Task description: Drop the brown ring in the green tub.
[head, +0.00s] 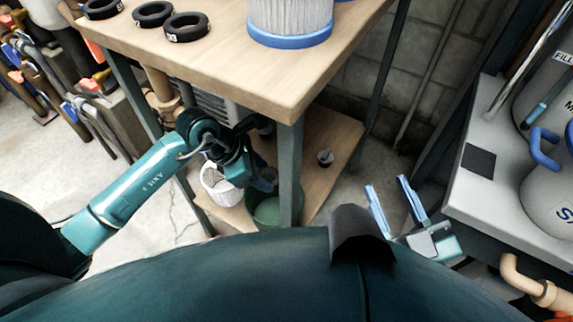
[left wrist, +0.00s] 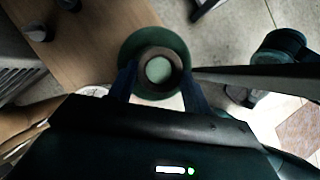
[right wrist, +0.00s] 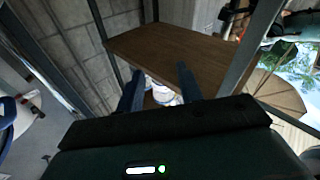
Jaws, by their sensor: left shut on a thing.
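My left gripper (left wrist: 158,76) is shut on the brown ring (left wrist: 159,51), with one finger at each side of it in the left wrist view. The green tub (left wrist: 127,47) lies behind and below the ring there, and its pale floor shows through the ring's hole. In the head view the tub (head: 266,212) stands under the bench, partly hidden by a bench leg, and my left gripper (head: 262,184) is over its mouth. The ring cannot be made out in the head view. My right gripper (head: 390,187) is open and empty, right of the bench.
The workbench (head: 220,75) has black rings (head: 186,27) and a blue-rimmed filter (head: 290,40) on top. Its leg (head: 290,170) stands close to the tub. A white bucket (head: 218,185) is left of the tub. A small dark cup (head: 325,157) sits on the lower shelf.

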